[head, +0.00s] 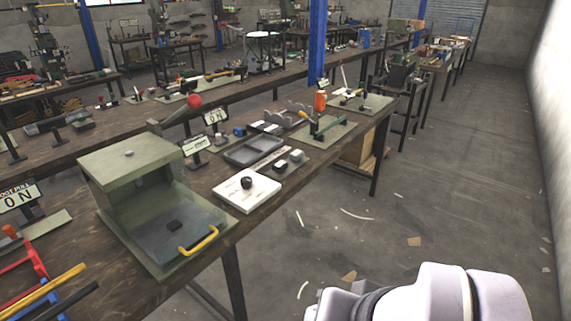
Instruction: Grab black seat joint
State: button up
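Two small black parts could be the black seat joint, and I cannot tell which one it is. One is a rounded black piece (247,183) on a white square block (262,196) near the front edge of the bench. My gripper (335,303) shows only in part at the bottom edge, over the floor and well away from both. Its fingertips are cut off, so its opening is hidden.
The wooden bench (150,284) runs from front left to back right. A grey tray (253,150), small blocks (296,155) and a green-based lever tool (325,127) stand on it. Red and blue bars (40,270) lie at front left. The right-hand floor (460,190) is mostly clear.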

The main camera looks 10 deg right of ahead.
aim_at(280, 166)
jog(key=i+l+u, duration=0.1)
jog(key=i, duration=0.55)
jog(key=i+l+u, duration=0.1)
jog(key=i, duration=0.55)
jog(key=i+l+u, duration=0.1)
jog(key=i, duration=0.5)
jog(key=l, duration=0.1)
